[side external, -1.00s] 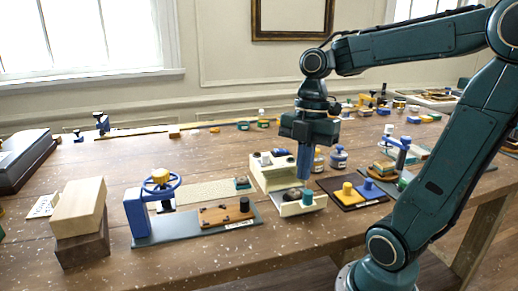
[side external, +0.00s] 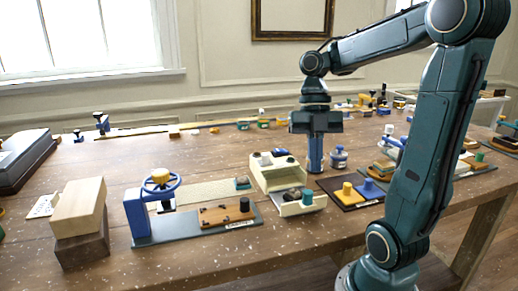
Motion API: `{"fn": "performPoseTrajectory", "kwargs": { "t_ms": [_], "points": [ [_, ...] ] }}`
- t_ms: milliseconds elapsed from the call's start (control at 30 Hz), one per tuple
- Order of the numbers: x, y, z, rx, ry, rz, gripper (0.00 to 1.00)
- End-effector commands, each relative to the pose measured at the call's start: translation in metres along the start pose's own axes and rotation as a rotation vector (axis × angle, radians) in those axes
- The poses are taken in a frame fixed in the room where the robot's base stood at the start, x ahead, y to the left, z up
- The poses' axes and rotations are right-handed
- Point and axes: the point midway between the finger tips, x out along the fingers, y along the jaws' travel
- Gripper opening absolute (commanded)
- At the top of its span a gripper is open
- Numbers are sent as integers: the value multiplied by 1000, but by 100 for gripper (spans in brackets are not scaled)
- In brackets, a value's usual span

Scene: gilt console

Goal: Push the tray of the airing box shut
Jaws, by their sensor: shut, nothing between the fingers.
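I cannot tell whether the fingertips touch the box or the tabletop.
A dark board with yellow and blue knobs (side external: 354,192) lies right of the box. A blue-capped jar (side external: 338,158) stands close behind my fingers. Left are a blue handwheel stand (side external: 137,215) and stacked wooden blocks (side external: 80,208).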

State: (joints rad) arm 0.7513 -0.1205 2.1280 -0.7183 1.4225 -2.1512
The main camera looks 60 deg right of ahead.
Motion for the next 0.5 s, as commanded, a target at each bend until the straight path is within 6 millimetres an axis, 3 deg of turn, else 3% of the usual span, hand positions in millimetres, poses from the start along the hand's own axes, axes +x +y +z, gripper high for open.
{"fn": "performPoseTrajectory", "kwargs": {
  "t_ms": [500],
  "points": [
    [33,0,-1,2,2,-1,0]
  ]
}}
